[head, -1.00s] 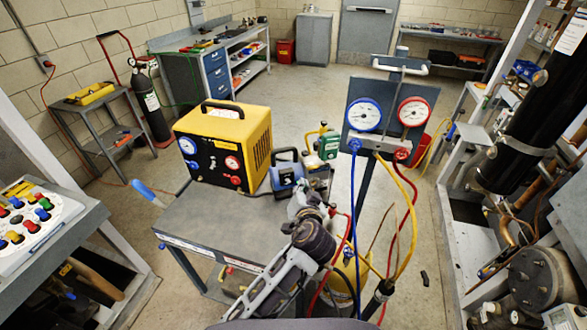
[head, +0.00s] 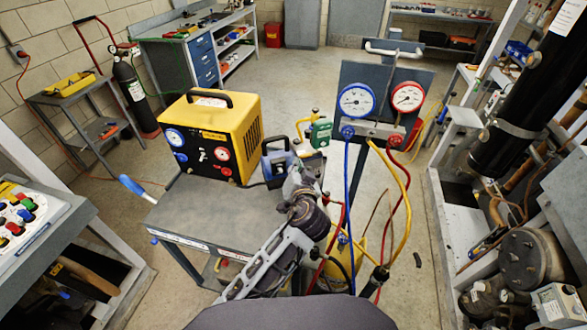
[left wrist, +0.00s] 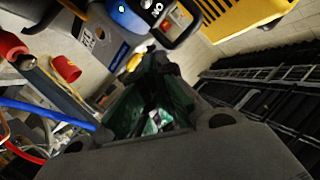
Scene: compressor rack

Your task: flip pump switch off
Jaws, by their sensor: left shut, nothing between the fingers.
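The pump (head: 276,163) is a small blue and dark unit with a handle, on the cart beside the yellow machine. In the left wrist view the pump (left wrist: 128,18) is at the top, upside down, with a glowing spot and a panel marked "ON". I cannot make out which way the switch is set. My left gripper (head: 296,181) is just in front of the pump, partly over it in the head view. In the left wrist view its dark fingers (left wrist: 155,68) are shut and empty, pointing towards the pump; contact cannot be told. My right gripper is not in view.
The yellow machine (head: 240,120) stands left of the pump on the grey cart (head: 190,215). A green and yellow device (head: 319,132) is behind the pump. A gauge manifold (head: 376,128) with blue, yellow and red hoses stands close on the right. Open floor lies behind.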

